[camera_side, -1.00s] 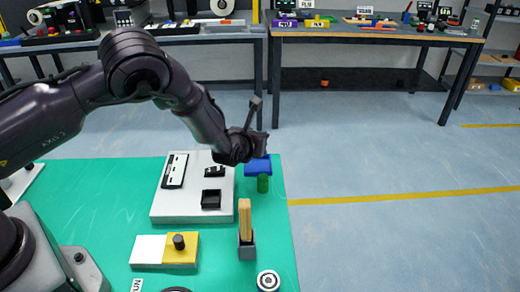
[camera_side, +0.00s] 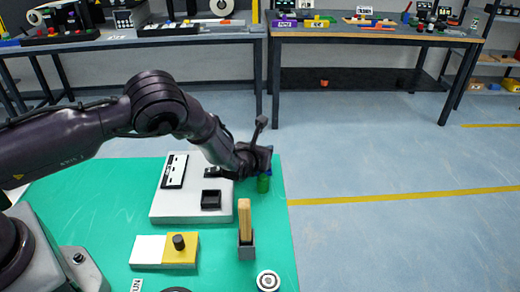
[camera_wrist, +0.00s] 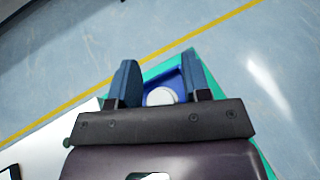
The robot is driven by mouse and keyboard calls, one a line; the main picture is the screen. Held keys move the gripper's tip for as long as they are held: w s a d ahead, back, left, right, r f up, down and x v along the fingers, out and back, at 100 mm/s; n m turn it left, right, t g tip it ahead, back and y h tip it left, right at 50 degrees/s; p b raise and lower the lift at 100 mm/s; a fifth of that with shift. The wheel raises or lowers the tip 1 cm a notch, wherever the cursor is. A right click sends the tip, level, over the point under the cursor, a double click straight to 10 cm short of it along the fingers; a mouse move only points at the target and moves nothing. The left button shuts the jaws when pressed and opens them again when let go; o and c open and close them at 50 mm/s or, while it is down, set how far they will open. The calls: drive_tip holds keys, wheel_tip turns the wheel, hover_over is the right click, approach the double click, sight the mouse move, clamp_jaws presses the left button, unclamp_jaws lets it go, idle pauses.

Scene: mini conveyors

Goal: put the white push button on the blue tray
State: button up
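The blue tray (camera_wrist: 176,82) shows between my fingers in the wrist view. The round white push button (camera_wrist: 160,97) appears to lie inside it, with its near side hidden by my gripper body. My gripper (camera_wrist: 160,78) is open, one finger on each side of the button, with visible gaps. In the side view my gripper (camera_side: 262,166) is low over the far right of the green mat and hides most of the tray. The button cannot be made out there.
A grey platform (camera_side: 190,209) with black fixtures is to the left. A wooden piece in a grey holder (camera_side: 246,247) and a yellow-and-white block (camera_side: 180,256) are nearer. The mat's right edge is close.

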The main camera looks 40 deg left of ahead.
drive_tip(key=shift+o, duration=0.7)
drive_tip(key=shift+r, duration=0.1)
drive_tip(key=shift+s+r, duration=0.15)
drive_tip(key=v, duration=1.1)
drive_tip(key=shift+s+d+r, duration=0.1)
drive_tip(key=shift+s+d, duration=0.1)
drive_tip(key=shift+s, duration=0.05)
drive_tip(key=s+a+r+n+g+y, duration=0.2)
drive_tip(key=s+a+r+n+g, duration=0.3)
drive_tip(key=r+n, duration=0.45)
drive_tip(key=s+a+r+n+g+y, duration=0.25)
drive_tip(key=s+a+r+n, duration=0.4)
drive_tip(key=r+n, duration=0.35)
drive_tip(key=s+d+r+n+h, duration=0.3)
drive_tip(key=s+n, duration=0.3)
drive_tip(key=s, duration=0.2)
drive_tip(key=s+d+r+n+h, duration=0.3)
drive_tip(key=s+r+n+h, duration=0.2)
drive_tip(key=s, duration=0.4)
drive_tip(key=shift+s+d+r+n+h, duration=0.2)
drive_tip(key=shift+d+r+n+h, duration=0.15)
drive_tip(key=shift+n+h, duration=0.3)
